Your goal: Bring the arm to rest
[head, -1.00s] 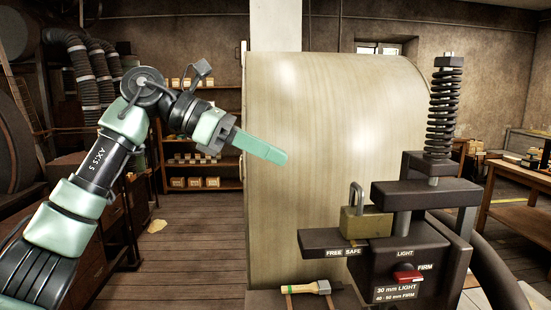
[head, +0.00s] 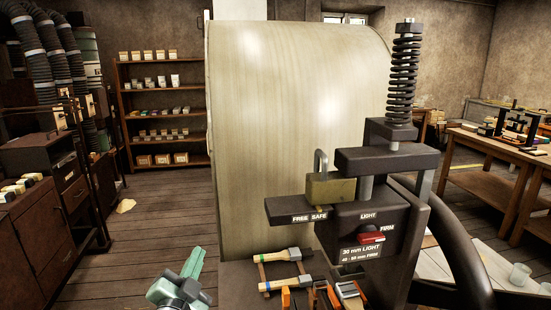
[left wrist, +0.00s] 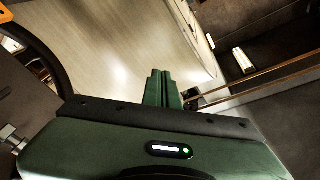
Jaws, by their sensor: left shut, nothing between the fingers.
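My left gripper (head: 192,262) shows at the bottom of the head view, left of the press's base, with its pale green fingers pointing up. In the left wrist view its two green fingers (left wrist: 162,76) lie together, shut and empty. It touches nothing that I can see. Most of my left arm is out of the head view. My right gripper is not in view.
The press (head: 365,215) has a coiled spring, a brass padlock (head: 330,190) and a red switch (head: 371,238). A big pale drum (head: 290,130) stands behind it. Hammers (head: 283,254) lie at its foot.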

